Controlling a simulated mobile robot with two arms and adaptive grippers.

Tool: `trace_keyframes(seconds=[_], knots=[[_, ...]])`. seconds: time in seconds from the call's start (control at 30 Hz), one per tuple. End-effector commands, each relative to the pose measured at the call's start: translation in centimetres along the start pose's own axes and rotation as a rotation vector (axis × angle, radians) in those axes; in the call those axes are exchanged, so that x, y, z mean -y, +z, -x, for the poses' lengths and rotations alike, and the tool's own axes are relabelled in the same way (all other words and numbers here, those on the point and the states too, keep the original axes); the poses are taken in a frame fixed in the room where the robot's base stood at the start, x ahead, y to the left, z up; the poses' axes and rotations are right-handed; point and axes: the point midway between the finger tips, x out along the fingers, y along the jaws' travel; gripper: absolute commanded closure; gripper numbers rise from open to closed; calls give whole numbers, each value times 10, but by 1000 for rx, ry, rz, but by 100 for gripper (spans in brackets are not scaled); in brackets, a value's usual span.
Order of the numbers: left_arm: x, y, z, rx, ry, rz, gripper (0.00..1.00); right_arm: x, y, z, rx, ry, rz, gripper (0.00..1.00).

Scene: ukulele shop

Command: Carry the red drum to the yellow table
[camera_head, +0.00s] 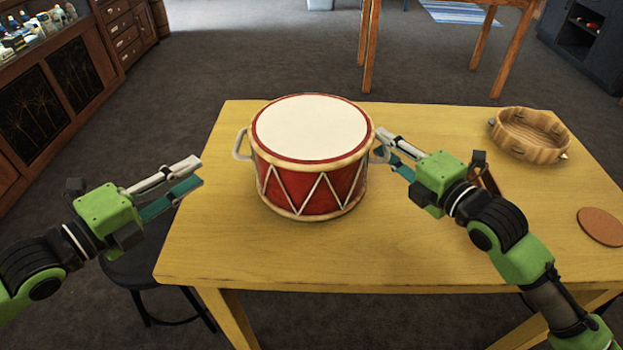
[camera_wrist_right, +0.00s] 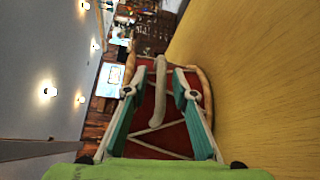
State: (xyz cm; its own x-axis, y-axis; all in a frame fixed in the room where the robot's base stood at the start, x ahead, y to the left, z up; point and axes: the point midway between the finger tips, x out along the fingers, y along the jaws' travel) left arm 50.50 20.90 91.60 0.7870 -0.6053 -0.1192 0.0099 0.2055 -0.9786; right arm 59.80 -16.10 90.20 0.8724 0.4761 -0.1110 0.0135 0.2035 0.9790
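The red drum (camera_head: 312,155) stands upright on the yellow table (camera_head: 420,255). It has a cream top, white zigzag cords and a pale handle on each side. My left gripper (camera_head: 198,171) is open and empty, left of the drum and apart from its left handle (camera_head: 240,145). My right gripper (camera_head: 384,142) is at the drum's right side. In the right wrist view its fingers (camera_wrist_right: 158,92) are spread, with the right handle (camera_wrist_right: 159,75) between them and the red drum wall behind. No grip on the handle shows.
A wooden tambourine (camera_head: 528,135) and a brown round disc (camera_head: 601,227) lie on the table's right part. A black stool (camera_head: 135,270) stands by the table's left edge. Another wooden table (camera_head: 368,50) is behind. The floor at left is mostly clear, with cabinets (camera_head: 50,95) beyond.

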Motion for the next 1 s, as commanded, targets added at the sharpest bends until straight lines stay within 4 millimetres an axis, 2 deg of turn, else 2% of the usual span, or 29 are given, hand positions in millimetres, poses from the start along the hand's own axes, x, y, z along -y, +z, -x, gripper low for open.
trace_keyframes(seconds=[0.17,0.27,0.6,1.0], knots=[[0,-1,2,-2,-1,0,75,1,0,3,1,-1,1,75],[1,-1,2,-2,-1,0,75,2,0,12,1,-2,2,75],[0,0,2,-2,-1,0,75,2,-1,66,-2,-6,2,75],[0,0,2,-2,-1,0,75,2,0,109,2,-3,-2,75]])
